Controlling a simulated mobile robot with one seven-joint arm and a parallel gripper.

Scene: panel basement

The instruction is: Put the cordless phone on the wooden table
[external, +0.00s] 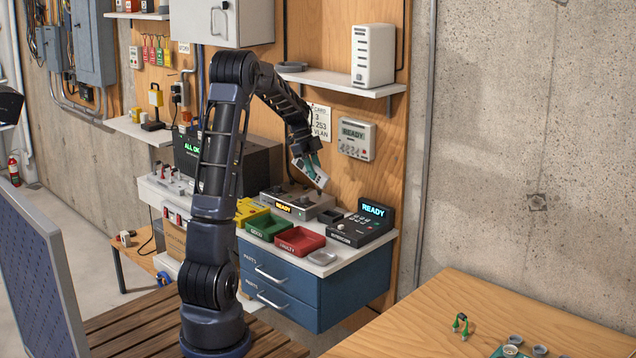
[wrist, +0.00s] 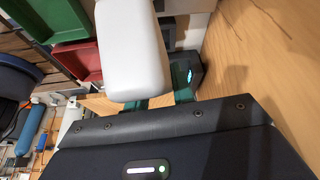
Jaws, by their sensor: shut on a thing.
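My gripper (external: 306,162) is shut on a white, rounded oblong thing that looks like the cordless phone (wrist: 133,50). In the wrist view it lies between the teal fingers and its smooth side faces the camera; no keys show. In the external view the phone (external: 315,174) is held tilted in the air above the workbench, partly covered by the fingers. The light wooden table (external: 440,310) is in the lower right of the external view, apart from the gripper.
The workbench below holds a green tray (external: 268,226), a red tray (external: 300,241), a grey box with a lit display (external: 297,204) and a black READY device (external: 362,225). A shelf (external: 340,82) is above. Small green-handled things (external: 460,325) and cups stand on the table; its left part is bare.

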